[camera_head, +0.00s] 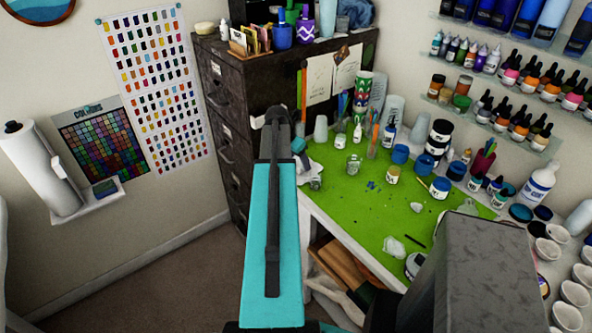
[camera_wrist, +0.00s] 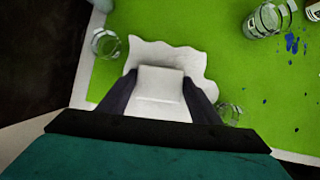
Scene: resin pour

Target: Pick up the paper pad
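The paper pad (camera_wrist: 161,83) shows in the wrist view as a small white block with a pale front face. It is between the two dark fingers of my gripper (camera_wrist: 160,80), above or on a white wavy-edged sheet (camera_wrist: 190,60). The fingertips are close to the pad's left and right sides. I cannot tell whether they press on it or stand just apart. In the head view my gripper (camera_head: 277,118) is at the left end of the green-topped table (camera_head: 340,200), and my arm hides much of that spot. The white sheet (camera_head: 307,166) shows partly beside it.
In the wrist view, clear cups stand left (camera_wrist: 105,43) and right (camera_wrist: 229,113) of the sheet, and a jar (camera_wrist: 268,20) stands farther right. Bottles and jars crowd the table's back and right. A dark cabinet (camera_head: 230,110) stands behind my arm.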

